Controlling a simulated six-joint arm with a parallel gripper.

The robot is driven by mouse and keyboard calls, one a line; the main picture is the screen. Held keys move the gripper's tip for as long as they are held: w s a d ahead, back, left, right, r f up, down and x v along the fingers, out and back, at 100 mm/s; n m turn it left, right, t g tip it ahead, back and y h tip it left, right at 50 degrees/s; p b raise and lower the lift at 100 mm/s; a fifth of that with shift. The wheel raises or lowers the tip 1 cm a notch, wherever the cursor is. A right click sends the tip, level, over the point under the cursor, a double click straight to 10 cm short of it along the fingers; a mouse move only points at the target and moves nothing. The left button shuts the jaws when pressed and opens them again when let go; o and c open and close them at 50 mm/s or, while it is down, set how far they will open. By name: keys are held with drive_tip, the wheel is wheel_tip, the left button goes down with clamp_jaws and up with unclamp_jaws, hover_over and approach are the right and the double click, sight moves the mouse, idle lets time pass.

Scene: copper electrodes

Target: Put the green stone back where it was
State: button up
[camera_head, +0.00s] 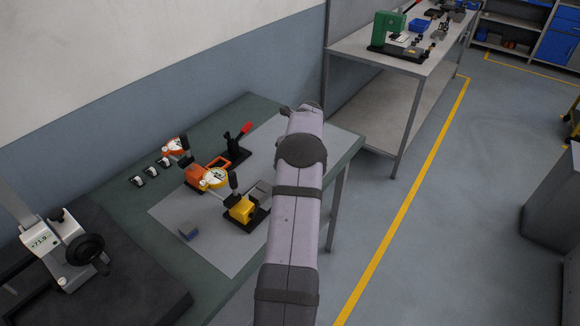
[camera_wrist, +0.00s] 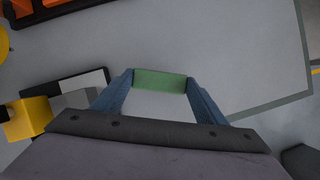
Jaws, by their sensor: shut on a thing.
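In the wrist view, my gripper (camera_wrist: 160,82) has its two blue fingers closed on the ends of the green stone (camera_wrist: 160,79), a small green block lying crosswise between the fingertips. The grey mat (camera_wrist: 215,50) shows behind and below it; I cannot tell how high above it the stone is. In the head view my arm covers the gripper and the stone, so neither can be seen there.
A measuring stand (camera_head: 65,245) is at the left. The mat's right part looks clear.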

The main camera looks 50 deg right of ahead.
drive_tip(key=shift+f+p, duration=0.5)
drive_tip(key=shift+f, duration=1.2)
drive_tip(key=shift+f, duration=0.1)
drive_tip(key=o, duration=1)
drive_tip(key=b+v, duration=0.3)
drive_tip(key=v, duration=0.9)
